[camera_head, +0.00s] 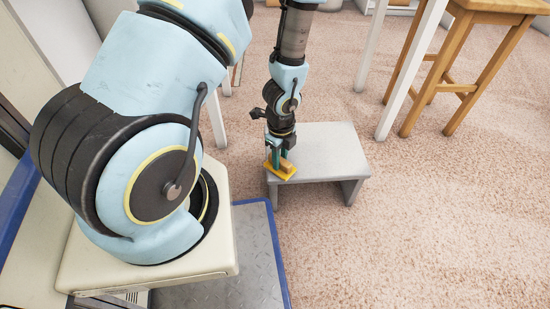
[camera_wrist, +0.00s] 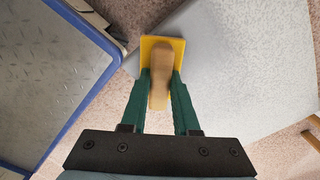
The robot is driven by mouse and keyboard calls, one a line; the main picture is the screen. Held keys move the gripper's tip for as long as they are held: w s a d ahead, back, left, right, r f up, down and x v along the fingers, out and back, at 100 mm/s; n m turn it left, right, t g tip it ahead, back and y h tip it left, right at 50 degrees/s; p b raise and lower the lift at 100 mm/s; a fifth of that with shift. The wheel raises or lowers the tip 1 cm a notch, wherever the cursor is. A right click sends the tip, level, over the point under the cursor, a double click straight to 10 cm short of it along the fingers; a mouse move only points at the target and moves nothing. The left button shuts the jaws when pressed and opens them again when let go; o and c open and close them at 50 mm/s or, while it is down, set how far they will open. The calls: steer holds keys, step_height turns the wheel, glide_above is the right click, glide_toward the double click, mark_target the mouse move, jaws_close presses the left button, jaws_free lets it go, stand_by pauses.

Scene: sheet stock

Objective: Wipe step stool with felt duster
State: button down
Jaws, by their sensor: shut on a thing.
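The step stool (camera_head: 325,150) is a low grey bench on the carpet, in the middle of the head view. Its speckled grey top (camera_wrist: 245,70) fills the right of the wrist view. The felt duster (camera_head: 284,171) has a yellow pad and a wooden handle (camera_wrist: 160,75). My gripper (camera_head: 276,160) has green fingers and is shut on the handle; it also shows in the wrist view (camera_wrist: 160,98). The duster is at the stool top's left front corner, with its pad partly past the edge. Whether the pad touches the top is unclear. The pad's underside is hidden.
A blue-edged metal plate (camera_wrist: 50,70), part of my base, is left of the stool. A wooden stool (camera_head: 450,75) and a white table leg (camera_head: 410,75) stand at the back right. Open carpet (camera_head: 430,220) lies to the right and front.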

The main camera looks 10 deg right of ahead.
steer(key=shift+s+d+p, duration=0.25)
steer(key=shift+d+p, duration=0.1)
steer(key=shift+d, duration=2.05)
steer(key=shift+s+d+p, duration=0.3)
steer(key=shift+d+p, duration=0.1)
steer(key=shift+d, duration=2.05)
steer(key=shift+s+d+p, duration=0.25)
steer(key=shift+d+p, duration=0.1)
steer(key=shift+d, duration=2.05)
steer(key=shift+s+d, duration=0.2)
steer(key=shift+d, duration=1.65)
steer(key=shift+s+d, duration=0.2)
steer(key=shift+d, duration=1.6)
steer(key=shift+s+d, duration=0.2)
steer(key=shift+d, duration=1.65)
steer(key=shift+w, duration=0.1)
steer(key=shift+w+d, duration=0.2)
steer(key=shift+w, duration=1.7)
steer(key=shift+w+d, duration=0.15)
steer(key=shift+w, duration=1.7)
steer(key=shift+a, duration=0.15)
